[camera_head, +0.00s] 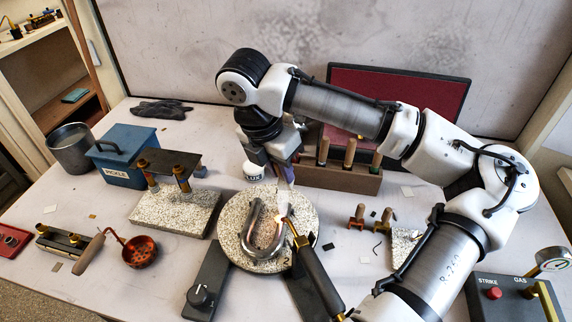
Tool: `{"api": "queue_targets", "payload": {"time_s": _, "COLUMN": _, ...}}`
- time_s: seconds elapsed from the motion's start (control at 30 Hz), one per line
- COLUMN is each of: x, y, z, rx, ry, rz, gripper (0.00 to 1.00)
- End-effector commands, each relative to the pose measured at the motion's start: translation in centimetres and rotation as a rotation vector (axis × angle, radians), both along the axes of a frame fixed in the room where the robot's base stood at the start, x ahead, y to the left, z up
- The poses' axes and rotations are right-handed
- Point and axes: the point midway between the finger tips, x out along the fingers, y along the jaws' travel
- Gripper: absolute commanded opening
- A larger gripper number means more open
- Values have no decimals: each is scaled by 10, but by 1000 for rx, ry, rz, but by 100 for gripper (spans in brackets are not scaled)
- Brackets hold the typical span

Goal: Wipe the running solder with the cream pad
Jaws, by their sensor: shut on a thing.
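A U-shaped shiny metal tube (251,240) lies on a round speckled turntable (306,237). A small orange-white glow shows at the upper end of its right leg, by the torch tip; the solder itself is too small to make out. My gripper (283,176) points down above the back of the turntable. It is shut on a small pale piece, which looks like the cream pad (285,189). The pad hangs close above the glowing end; I cannot tell whether it touches. The fingers partly hide the pad.
A torch (317,270) with a black handle slants up to the tube from the front right. A white flux jar (253,173) stands left of my gripper. A speckled block (174,212) carries a clamped plate at left. A wooden rack (340,178) stands behind at right.

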Motion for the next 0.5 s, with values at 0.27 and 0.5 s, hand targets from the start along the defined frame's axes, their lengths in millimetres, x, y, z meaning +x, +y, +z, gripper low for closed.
{"api": "queue_targets", "payload": {"time_s": 0.27, "x": 0, "y": 0, "z": -29, "rx": -1, "ry": 0, "rz": -1, "gripper": 0}}
{"api": "queue_targets", "payload": {"time_s": 0.5, "x": 0, "y": -1, "z": -57, "rx": 0, "ry": 0, "rz": -2, "gripper": 0}}
